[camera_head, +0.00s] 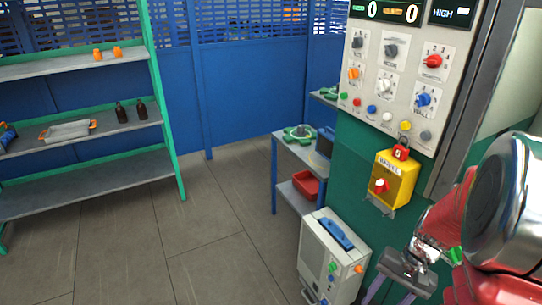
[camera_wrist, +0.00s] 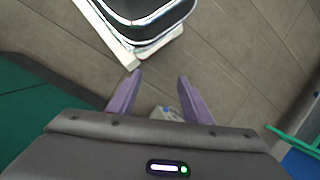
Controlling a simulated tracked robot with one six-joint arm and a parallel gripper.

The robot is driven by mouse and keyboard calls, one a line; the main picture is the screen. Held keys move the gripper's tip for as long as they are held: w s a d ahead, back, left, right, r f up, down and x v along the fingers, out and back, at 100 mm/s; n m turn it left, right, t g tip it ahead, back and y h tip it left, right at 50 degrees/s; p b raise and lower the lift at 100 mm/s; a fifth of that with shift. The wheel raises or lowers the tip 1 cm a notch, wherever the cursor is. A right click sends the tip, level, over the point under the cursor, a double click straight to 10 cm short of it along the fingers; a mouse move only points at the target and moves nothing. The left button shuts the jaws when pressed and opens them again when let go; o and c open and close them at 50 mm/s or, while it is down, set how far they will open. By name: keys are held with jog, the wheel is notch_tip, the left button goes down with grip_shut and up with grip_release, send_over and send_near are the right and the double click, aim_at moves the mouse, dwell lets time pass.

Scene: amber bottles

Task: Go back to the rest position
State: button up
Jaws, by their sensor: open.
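My gripper (camera_head: 386,298) hangs at the lower right of the head view, beside the green machine cabinet (camera_head: 352,165) and right of a light grey case (camera_head: 330,258). In the wrist view my gripper (camera_wrist: 160,76) has its two purple fingers spread apart, with floor showing between the tips and nothing held. Two dark bottles, a left one (camera_head: 121,113) and a right one (camera_head: 142,111), stand upright on the middle shelf at the left, far from my gripper.
A shelf rack (camera_head: 90,190) with green posts stands at left. A control panel (camera_head: 400,75) with knobs is above a yellow switch box (camera_head: 394,180) with a red padlock (camera_head: 401,152). A small table holds a red bin (camera_head: 306,185). The floor (camera_head: 215,225) between is clear.

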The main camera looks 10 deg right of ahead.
jog(key=s+a+r+n+t+h, duration=0.2)
jog(key=a+r+n+t, duration=0.4)
jog(key=a+r, duration=1.1)
notch_tip(320, 180, up, 4)
jog(key=n+h, duration=0.1)
jog(key=n, duration=0.1)
jog(key=shift+a+n+t, duration=0.25)
jog(key=shift+n+t, duration=0.05)
jog(key=shift+s+f, duration=0.1)
jog(key=shift+f, duration=0.05)
dwell(0.4)
dwell(0.4)
